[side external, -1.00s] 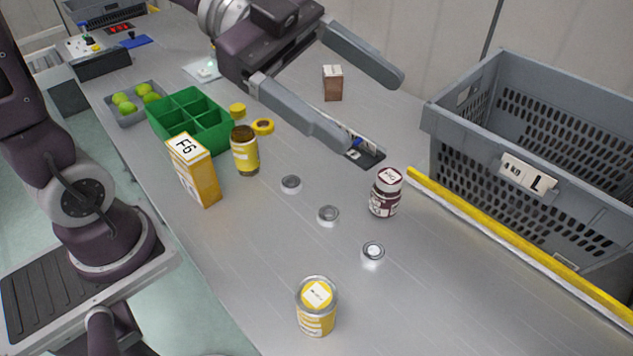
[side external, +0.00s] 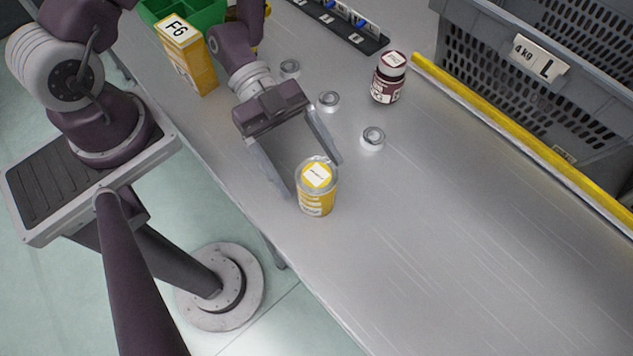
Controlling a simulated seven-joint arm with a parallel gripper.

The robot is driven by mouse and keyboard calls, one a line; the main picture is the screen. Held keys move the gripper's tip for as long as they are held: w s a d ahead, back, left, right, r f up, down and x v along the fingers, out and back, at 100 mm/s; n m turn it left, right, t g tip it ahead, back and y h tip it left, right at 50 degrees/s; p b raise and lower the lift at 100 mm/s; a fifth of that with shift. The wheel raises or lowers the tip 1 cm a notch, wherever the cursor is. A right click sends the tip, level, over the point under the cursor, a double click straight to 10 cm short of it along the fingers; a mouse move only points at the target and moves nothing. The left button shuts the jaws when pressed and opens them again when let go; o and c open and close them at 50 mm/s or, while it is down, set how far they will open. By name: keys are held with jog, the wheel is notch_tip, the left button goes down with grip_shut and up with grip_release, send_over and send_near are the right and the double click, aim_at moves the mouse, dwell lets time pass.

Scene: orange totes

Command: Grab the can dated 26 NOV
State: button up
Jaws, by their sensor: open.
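A yellow and silver can (side external: 317,197) stands upright near the front edge of the metal table, with a white label on its lid. The print on that label is too small to read. A dark red jar or can (side external: 388,78) with a white label on top stands upright farther back on the right. My gripper (side external: 312,178) is open, with its two fingers reaching down toward the yellow can, one on its left and one behind it on the right. I cannot tell whether either finger touches it.
Several small metal discs (side external: 372,138) lie behind my gripper. A yellow box marked F6 (side external: 187,62) and a green divided tray (side external: 207,14) stand at the back left. A grey crate (side external: 500,50) stands behind a yellow rail (side external: 500,120). The table's right front is clear.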

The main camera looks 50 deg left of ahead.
aim_at(328, 204)
jog(key=x, duration=0.6)
jog(key=shift+s+d, duration=0.15)
jog(key=shift+d, duration=0.3)
jog(key=shift+c, duration=0.5)
jog(key=shift+r, duration=0.1)
grip_shut()
